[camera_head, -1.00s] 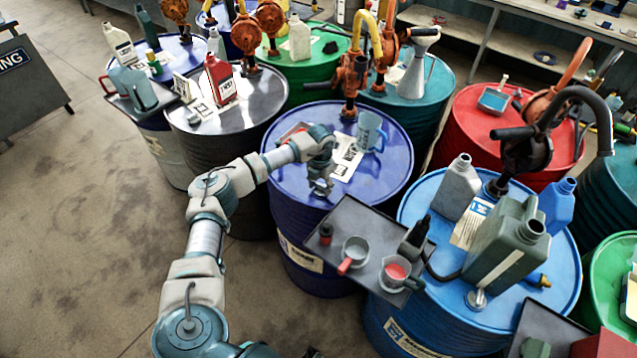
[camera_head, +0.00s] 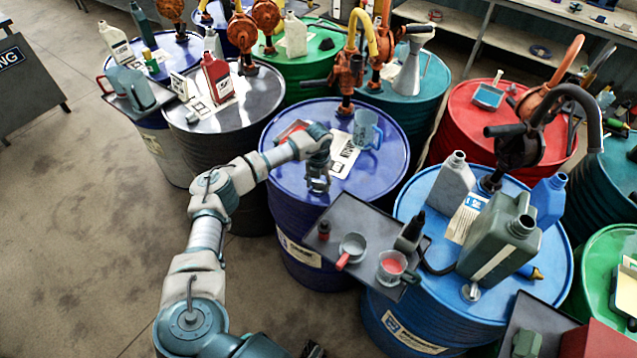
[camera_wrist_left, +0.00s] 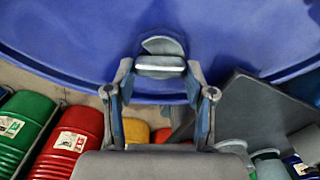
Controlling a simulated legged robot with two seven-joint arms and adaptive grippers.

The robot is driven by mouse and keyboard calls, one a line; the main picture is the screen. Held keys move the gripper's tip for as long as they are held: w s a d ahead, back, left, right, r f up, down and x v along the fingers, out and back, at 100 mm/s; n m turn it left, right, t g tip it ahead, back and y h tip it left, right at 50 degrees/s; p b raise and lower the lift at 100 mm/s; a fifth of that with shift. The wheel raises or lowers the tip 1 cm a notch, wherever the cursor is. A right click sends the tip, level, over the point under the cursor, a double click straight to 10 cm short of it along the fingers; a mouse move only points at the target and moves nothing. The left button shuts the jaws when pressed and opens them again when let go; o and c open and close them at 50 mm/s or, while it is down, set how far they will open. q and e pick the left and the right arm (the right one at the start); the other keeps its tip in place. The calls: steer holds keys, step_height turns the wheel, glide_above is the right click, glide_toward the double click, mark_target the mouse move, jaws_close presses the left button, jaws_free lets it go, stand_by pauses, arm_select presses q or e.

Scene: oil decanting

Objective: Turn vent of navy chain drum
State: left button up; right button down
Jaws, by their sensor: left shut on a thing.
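The navy drum (camera_head: 386,187) stands in the middle of the head view, with an orange hand pump at its far side. My left gripper (camera_head: 318,187) points down at the near part of its lid. In the left wrist view the vent (camera_wrist_left: 161,48), a grey round cap with a pale bar, shows at the fingertips of the left gripper (camera_wrist_left: 160,72). The gripper is shut on the vent, one finger on each side. In the head view the gripper hides the vent. My right gripper is not in view.
A blue jug (camera_head: 367,129) and a paper sheet (camera_head: 344,157) are on the navy lid. A dark tray (camera_head: 345,213) with measuring cups (camera_head: 352,248) juts out close on the right of the gripper. A light blue drum (camera_head: 408,201) carries several canisters. Open floor lies left.

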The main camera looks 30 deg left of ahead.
mark_target(318, 183)
arm_select(q)
steer(key=shift+w+r, duration=0.2)
steer(key=o, duration=1.1)
steer(key=shift+c, duration=0.2)
steer(key=shift+o, duration=0.5)
steer(key=shift+a+f, duration=0.1)
steer(key=shift+f, duration=0.1)
steer(key=shift+s, duration=0.1)
step_height(318, 183, up, 12)
steer(key=shift+f, duration=0.1)
